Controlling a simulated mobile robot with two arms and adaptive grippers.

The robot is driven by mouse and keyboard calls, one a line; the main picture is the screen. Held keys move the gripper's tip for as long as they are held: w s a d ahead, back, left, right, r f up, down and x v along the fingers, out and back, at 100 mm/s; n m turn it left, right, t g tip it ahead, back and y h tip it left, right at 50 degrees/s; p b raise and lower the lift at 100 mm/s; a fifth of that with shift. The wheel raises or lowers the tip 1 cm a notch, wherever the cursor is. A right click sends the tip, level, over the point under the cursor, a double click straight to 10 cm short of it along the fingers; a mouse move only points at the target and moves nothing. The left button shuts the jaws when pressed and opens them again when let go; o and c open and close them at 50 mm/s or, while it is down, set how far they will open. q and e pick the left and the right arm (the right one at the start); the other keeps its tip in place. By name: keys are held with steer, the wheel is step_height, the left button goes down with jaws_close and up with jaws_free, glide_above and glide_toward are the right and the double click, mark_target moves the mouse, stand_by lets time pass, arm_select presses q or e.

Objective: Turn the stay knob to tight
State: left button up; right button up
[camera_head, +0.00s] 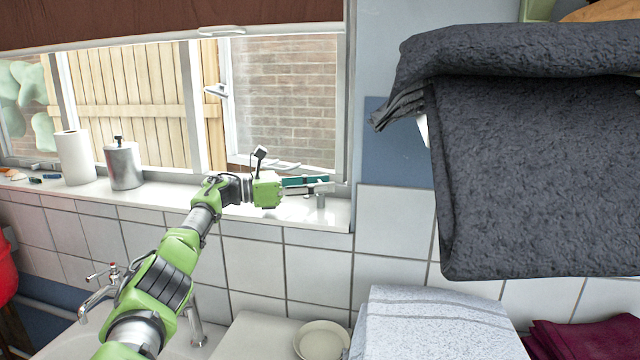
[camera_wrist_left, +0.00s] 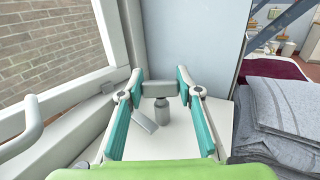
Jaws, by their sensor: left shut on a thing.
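The stay knob is a grey crossbar on a short round post (camera_wrist_left: 162,112), standing upright on the white sill in the left wrist view. In the head view my left arm reaches up over the tiled wall to the sill, and the gripper (camera_head: 318,186) is at the sill's right end. The post (camera_head: 320,201) shows small just below the fingers. Any tight marking is too small to see. My right gripper is in neither view.
The window sash (camera_head: 278,105) stands open, with its handle near the left of the wrist view. A metal canister (camera_head: 123,166) and paper roll (camera_head: 75,157) stand farther left on the sill (camera_head: 170,196). A dark grey towel (camera_head: 540,160) hangs at right; a tap (camera_head: 98,290) is below.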

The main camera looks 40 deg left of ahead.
arm_select(q)
steer(key=shift+r, duration=0.1)
steer(key=o, duration=1.1)
steer(key=shift+w, duration=0.1)
steer(key=v, duration=1.2)
